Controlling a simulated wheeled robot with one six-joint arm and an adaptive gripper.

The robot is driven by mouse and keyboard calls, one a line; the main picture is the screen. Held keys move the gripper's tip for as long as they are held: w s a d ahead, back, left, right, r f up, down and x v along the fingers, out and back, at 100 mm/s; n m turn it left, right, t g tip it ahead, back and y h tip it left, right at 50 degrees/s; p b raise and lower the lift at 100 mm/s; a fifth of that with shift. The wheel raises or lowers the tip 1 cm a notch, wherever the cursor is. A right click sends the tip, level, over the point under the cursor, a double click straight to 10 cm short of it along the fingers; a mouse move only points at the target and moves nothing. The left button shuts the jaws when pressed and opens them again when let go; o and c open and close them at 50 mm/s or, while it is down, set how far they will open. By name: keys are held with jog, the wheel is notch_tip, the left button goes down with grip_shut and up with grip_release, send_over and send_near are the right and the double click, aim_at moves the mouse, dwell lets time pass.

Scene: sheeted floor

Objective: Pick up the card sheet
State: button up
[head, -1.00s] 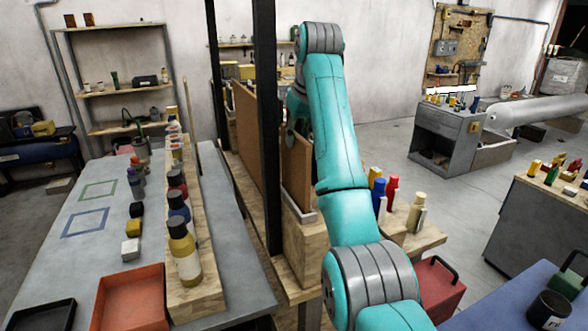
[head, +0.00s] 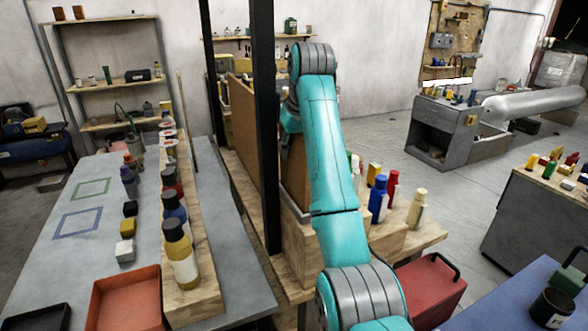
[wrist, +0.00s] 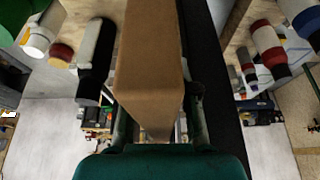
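The card sheet seems to be the brown upright panel (head: 296,172) in the wooden stand, partly hidden behind my arm in the head view. In the wrist view a brown card-like piece (wrist: 150,55) runs down the middle, between the two fingers of my gripper (wrist: 160,112). The fingers stand apart on either side of it. A gap shows on the right; contact on the left is unclear. In the head view my gripper is mostly hidden behind the arm, just above the panel.
A larger brown board (head: 241,125) and a black post (head: 263,140) stand left of my arm. Blue (head: 377,200) and red (head: 392,188) bottles stand on the wooden stand at right. A grey table (head: 75,235) with bottles and an orange tray (head: 125,300) is at left.

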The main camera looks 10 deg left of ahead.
jog(key=shift+f, duration=0.2)
dwell(0.3)
grip_shut()
jog(key=shift+r, duration=0.15)
